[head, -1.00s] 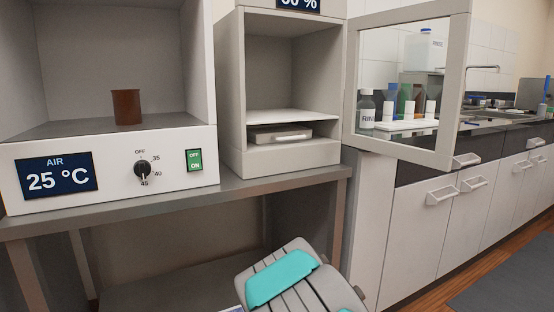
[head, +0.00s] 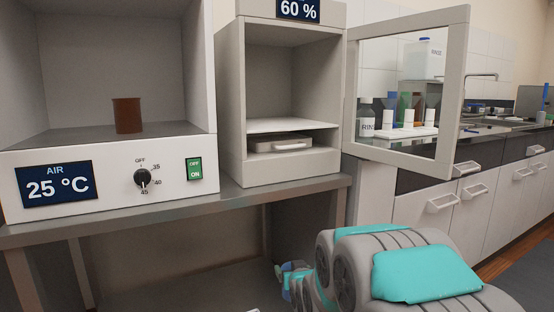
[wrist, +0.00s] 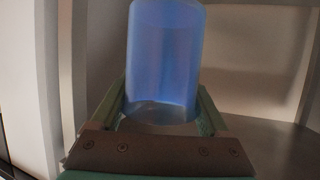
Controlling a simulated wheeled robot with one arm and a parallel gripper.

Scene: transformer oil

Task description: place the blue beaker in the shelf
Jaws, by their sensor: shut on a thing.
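The blue beaker (wrist: 165,55) is translucent and stands upright between the jaws in the wrist view. My gripper (wrist: 162,108) is shut on it, one finger on each side. In the head view my arm fills the lower right, in front of the bench; the gripper and beaker cannot be clearly made out there. The open cabinet (head: 231,100) with the 60 % display stands on the bench. Inside it a white shelf board (head: 290,125) is bare, with a grey tray (head: 280,144) below it.
The cabinet's framed glass door (head: 455,90) stands open to the right. Left of it is a 25 °C unit (head: 110,170) with a brown beaker (head: 128,115) inside. A counter with bottles (head: 390,112) runs along the right. The bench front edge (head: 150,210) lies below.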

